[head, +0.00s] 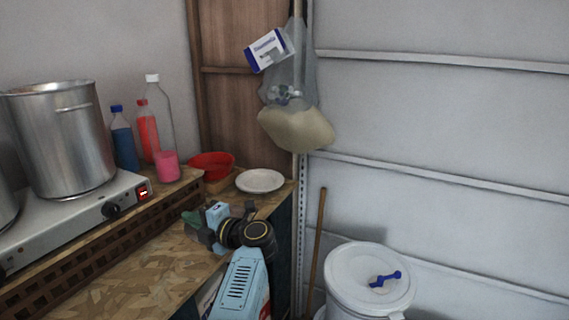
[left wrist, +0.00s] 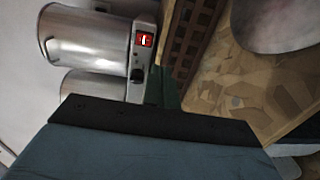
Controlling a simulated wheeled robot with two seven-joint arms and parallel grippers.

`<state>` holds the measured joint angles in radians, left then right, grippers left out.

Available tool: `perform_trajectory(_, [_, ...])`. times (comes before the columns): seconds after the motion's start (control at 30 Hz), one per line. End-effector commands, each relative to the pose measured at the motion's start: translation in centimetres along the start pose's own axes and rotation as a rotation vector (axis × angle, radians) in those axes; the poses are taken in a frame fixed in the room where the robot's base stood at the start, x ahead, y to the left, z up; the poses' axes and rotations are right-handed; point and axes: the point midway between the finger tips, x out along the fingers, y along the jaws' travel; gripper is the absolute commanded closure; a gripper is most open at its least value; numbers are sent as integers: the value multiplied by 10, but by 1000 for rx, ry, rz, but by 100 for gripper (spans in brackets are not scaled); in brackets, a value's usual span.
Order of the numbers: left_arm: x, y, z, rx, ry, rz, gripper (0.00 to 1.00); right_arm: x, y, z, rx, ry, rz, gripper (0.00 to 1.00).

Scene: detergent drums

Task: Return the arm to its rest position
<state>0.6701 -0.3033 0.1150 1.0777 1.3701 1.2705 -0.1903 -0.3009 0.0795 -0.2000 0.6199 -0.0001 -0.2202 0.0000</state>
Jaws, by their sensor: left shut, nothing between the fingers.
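My left arm (head: 240,285) rises from the bottom centre of the head view, light blue with a black wrist joint. My left gripper (head: 200,227) is above the wooden counter's right part, pointing left, shut and empty. In the left wrist view its dark body fills the lower part. A white drum (head: 345,285) with a pale lid stands on the right of the arm, and a blue scoop-like piece (head: 386,279) lies on the lid. The arm and the drum are apart in the picture. My right gripper shows in neither view.
A steel pot (head: 62,140) stands on a hot plate (head: 85,220) with a lit red switch (left wrist: 145,39). Bottles (head: 124,140), a pink cup (head: 167,165), a red bowl (head: 211,164) and a white plate (head: 260,181) stand behind. A filled bag (head: 296,128) hangs above; a stick (head: 318,250) leans beside the drum.

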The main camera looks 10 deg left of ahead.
Motion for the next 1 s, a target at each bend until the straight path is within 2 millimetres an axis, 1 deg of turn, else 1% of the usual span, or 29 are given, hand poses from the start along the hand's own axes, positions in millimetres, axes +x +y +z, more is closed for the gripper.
perform_trajectory(0.13, [8, 8, 0, 26, -128, 139, 100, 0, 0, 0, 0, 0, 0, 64])
perform_trajectory(0.23, [6, 17, 3, 80, -281, 284, 100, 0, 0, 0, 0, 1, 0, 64])
perform_trajectory(0.37, [-14, 22, 8, 195, -504, 462, 100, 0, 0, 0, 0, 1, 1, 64])
perform_trajectory(0.47, [-39, 15, 8, 315, -680, 575, 100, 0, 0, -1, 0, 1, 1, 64])
perform_trajectory(0.57, [-68, -1, 4, 457, -856, 662, 100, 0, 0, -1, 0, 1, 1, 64])
perform_trajectory(0.6, [-81, -10, 1, 521, -925, 690, 100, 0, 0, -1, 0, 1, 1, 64])
perform_trajectory(0.67, [-99, -26, -6, 623, -1029, 723, 100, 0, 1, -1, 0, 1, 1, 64])
perform_trajectory(0.7, [-111, -37, -13, 694, -1096, 738, 100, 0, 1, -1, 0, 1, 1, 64])
perform_trajectory(0.77, [-128, -57, -25, 805, -1196, 752, 100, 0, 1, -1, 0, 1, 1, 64])
perform_trajectory(0.8, [-139, -70, -35, 881, -1261, 754, 100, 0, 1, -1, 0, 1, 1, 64])
perform_trajectory(0.87, [-154, -92, -53, 1002, -1354, 748, 100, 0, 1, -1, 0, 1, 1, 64])
perform_trajectory(0.9, [-162, -106, -67, 1085, -1413, 737, 100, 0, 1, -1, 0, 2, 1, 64])
perform_trajectory(0.97, [-174, -127, -91, 1211, -1497, 709, 100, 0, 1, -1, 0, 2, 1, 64])
perform_trajectory(1.0, [-180, -140, -109, 1296, -1549, 683, 100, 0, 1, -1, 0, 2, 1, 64])
